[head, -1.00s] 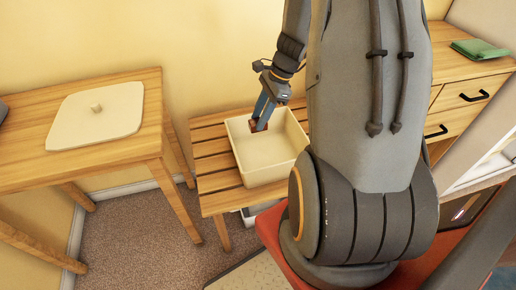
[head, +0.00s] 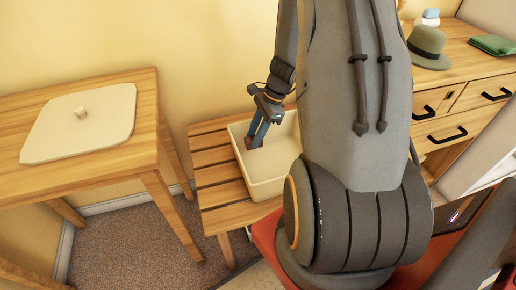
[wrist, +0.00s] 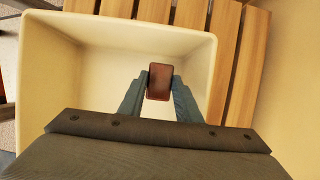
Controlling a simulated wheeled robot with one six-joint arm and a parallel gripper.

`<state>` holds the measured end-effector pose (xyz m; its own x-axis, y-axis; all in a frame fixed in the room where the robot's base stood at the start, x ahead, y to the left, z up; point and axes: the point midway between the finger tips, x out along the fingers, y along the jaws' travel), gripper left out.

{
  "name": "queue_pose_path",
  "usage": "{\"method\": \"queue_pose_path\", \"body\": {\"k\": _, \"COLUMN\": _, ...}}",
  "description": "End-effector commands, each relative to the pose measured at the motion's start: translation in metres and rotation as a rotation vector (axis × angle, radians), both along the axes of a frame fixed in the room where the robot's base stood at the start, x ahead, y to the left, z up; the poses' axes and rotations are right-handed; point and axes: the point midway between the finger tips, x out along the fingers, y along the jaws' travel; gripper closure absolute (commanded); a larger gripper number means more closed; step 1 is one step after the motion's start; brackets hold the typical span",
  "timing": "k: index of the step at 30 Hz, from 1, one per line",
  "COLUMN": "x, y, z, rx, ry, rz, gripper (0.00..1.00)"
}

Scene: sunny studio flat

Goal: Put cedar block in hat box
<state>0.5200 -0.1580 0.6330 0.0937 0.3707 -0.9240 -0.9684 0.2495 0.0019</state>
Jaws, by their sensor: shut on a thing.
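The hat box (head: 262,178) is an open cream box on a slatted wooden bench. My gripper (head: 255,143) reaches down into it from above. In the wrist view my gripper (wrist: 160,85) is shut on the cedar block (wrist: 160,80), a small reddish-brown block held between the fingertips. The block is over the inside of the box (wrist: 60,90), near one wall; I cannot tell whether it touches the floor. In the head view the block is mostly hidden by the fingers. A cream lid (head: 85,125) with a small knob lies on the wooden table at left.
The slatted bench (head: 215,165) has bare slats left of the box. The wooden table (head: 145,110) stands at left. A dresser (head: 460,75) at right bears a grey-green hat (head: 427,48) and a folded green cloth (head: 492,44).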

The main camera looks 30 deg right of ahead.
Motion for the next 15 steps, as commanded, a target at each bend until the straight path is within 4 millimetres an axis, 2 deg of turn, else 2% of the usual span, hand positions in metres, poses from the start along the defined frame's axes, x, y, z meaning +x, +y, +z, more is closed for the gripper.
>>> {"method": "queue_pose_path", "body": {"k": 8, "x": 0.0, "y": 0.0, "z": -0.023, "rx": 0.0, "ry": 0.0, "rz": 0.002, "gripper": 0.91}}
{"method": "queue_pose_path", "body": {"k": 12, "x": 0.0, "y": 0.0, "z": -0.043, "rx": 0.0, "ry": 0.001, "rz": 0.001, "gripper": 0.91}}
{"method": "queue_pose_path", "body": {"k": 15, "x": 0.0, "y": 0.0, "z": -0.049, "rx": -0.001, "ry": 0.0, "rz": 0.002, "gripper": 0.91}}
